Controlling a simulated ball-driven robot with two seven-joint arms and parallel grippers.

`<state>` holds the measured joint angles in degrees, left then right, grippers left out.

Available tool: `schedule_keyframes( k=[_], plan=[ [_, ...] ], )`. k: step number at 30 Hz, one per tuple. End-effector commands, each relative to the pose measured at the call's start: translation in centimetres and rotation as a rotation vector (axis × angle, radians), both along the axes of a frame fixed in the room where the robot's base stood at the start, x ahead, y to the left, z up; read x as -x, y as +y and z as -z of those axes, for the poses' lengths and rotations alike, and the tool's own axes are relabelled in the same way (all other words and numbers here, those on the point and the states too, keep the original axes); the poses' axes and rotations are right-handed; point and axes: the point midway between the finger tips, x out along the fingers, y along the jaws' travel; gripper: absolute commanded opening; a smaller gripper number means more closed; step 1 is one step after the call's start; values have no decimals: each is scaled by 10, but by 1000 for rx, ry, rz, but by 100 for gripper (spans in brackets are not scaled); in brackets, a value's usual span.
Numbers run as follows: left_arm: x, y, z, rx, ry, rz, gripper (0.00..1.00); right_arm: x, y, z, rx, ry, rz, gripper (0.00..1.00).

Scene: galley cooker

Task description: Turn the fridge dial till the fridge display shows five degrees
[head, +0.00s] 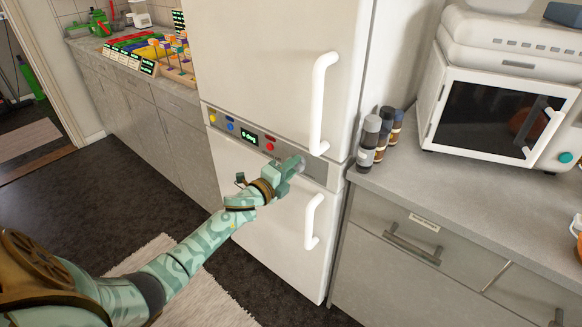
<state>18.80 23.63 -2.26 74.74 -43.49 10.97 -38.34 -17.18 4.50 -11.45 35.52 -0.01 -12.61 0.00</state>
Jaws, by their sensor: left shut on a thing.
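The white fridge (285,75) stands in the middle of the head view with a grey control strip across it. The fridge display (250,138) is a small dark panel with green text ending in "deg". Its digit is too small to read surely; it looks like a 6. My left gripper (292,168) is at the right part of the strip, shut on the fridge dial (301,162). The dial is round and grey and mostly hidden by the fingers. My right gripper is not in view.
Yellow, blue and red buttons (269,146) sit on the strip. White door handles (322,105) stick out above and below my gripper. Dark bottles (370,140) and a white microwave (500,115) stand on the right counter. Colourful items (150,50) lie on the left counter.

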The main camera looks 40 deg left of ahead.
Motion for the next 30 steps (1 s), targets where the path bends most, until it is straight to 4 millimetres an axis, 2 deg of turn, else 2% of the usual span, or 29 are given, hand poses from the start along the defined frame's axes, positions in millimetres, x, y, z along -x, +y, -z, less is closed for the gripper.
schedule_keyframes(
  k=[13,14,15,25,30],
  plan=[
    [0,1,-1,11,0,-1,8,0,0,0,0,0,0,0],
    [0,1,-1,11,0,-2,39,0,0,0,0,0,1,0],
    [0,1,-1,11,0,-1,41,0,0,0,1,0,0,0],
    [5,0,-1,11,0,0,41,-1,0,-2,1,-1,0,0],
    [34,3,-3,12,1,0,41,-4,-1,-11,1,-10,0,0]
  ],
)
